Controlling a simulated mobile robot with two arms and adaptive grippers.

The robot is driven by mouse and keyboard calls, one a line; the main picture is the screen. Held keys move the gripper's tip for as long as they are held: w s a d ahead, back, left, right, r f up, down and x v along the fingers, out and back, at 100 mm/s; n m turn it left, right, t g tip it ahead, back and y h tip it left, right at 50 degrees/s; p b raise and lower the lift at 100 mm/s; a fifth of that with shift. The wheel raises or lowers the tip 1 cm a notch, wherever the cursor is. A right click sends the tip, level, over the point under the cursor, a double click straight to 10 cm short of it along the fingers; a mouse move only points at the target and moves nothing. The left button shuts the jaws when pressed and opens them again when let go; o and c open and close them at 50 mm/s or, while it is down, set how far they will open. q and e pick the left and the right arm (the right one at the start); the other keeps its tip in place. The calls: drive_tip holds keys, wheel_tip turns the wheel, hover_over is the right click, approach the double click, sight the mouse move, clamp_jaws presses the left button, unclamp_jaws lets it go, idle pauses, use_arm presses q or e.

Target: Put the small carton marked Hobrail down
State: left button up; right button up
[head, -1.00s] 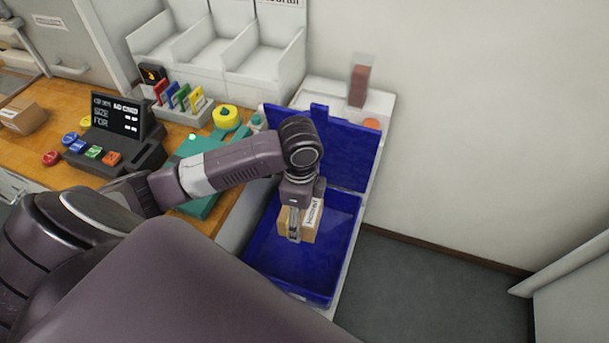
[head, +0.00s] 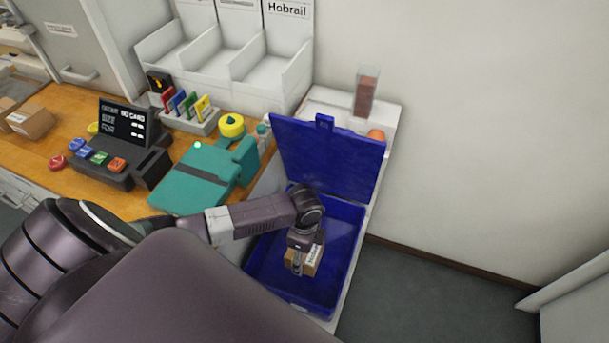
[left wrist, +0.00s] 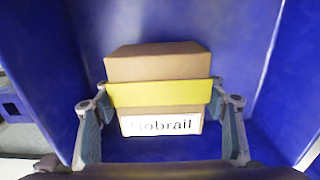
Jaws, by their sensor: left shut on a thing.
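The small carton (head: 309,262) is brown, and in the left wrist view the carton (left wrist: 160,65) shows a yellow band and a white label reading Hobrail. My left gripper (head: 297,262) is shut on it, with a finger at each side in the left wrist view (left wrist: 162,118). Gripper and carton are inside the open blue crate (head: 340,270), whose blue walls surround the carton in the left wrist view. I cannot tell whether the carton's underside touches the crate floor. My right gripper is not in view.
The crate's blue lid (head: 330,160) stands open at its back. A white three-bay rack (head: 235,60), its right bay labelled Hobrail, stands behind the wooden counter. A teal device (head: 195,180) and a dark terminal (head: 120,150) are left of the crate. Another carton (head: 32,120) lies far left.

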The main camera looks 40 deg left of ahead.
use_arm(q)
drive_tip(key=shift+f, duration=1.7)
drive_tip(key=shift+f, duration=0.1)
drive_tip(key=o, duration=1.5)
drive_tip(key=shift+c, duration=0.2)
wheel_tip(320, 180, up, 12)
drive_tip(key=shift+r, duration=0.15)
